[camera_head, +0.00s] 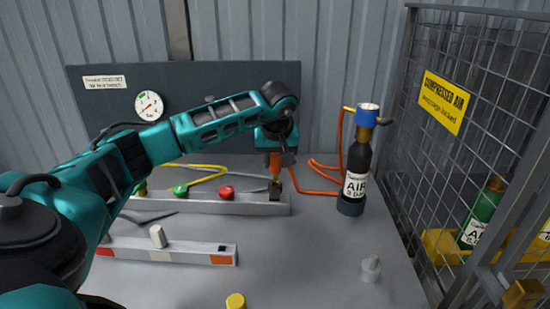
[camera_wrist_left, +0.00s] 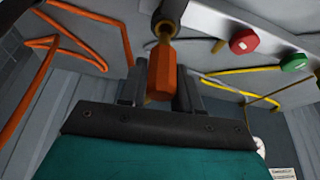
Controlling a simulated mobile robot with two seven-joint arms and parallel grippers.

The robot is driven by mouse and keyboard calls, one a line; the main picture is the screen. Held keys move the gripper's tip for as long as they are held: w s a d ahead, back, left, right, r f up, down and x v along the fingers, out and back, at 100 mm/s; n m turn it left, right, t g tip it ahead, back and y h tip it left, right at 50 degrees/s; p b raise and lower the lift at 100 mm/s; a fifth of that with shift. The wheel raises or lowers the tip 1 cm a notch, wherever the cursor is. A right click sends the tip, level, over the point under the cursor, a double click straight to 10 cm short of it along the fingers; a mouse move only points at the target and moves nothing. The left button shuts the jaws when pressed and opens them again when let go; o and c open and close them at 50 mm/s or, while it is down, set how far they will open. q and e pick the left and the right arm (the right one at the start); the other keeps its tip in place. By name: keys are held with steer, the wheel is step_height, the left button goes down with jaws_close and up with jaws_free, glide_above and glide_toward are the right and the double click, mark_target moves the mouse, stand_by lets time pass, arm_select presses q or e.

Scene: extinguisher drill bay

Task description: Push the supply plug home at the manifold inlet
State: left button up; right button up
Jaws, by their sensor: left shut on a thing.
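My left gripper (camera_head: 277,160) is shut on the orange supply plug (camera_head: 274,166), above the right end of the grey manifold bar (camera_head: 240,206). In the left wrist view, the orange plug body (camera_wrist_left: 161,76) sits between the gripper's fingers (camera_wrist_left: 160,90). I cannot tell how deep the plug sits in the inlet. My right gripper is not in view.
A green knob (camera_head: 180,190) and a red knob (camera_head: 226,192) stand along the manifold. A black air cylinder (camera_head: 357,165) with a blue top stands to the right, by orange hose (camera_head: 325,168). A mesh cage (camera_head: 470,110) bounds the right side.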

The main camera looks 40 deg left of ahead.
mark_target(275, 171)
arm_select(q)
steer(key=shift+f+b, duration=0.45)
steer(key=shift+f, duration=0.55)
stand_by(0.5)
steer(key=shift+f, duration=0.9)
stand_by(0.6)
steer(key=o, duration=1.1)
steer(key=shift+o, duration=0.2)
steer(key=v, duration=1.3)
steer(key=shift+p, duration=0.3)
steer(key=shift+a, duration=0.1)
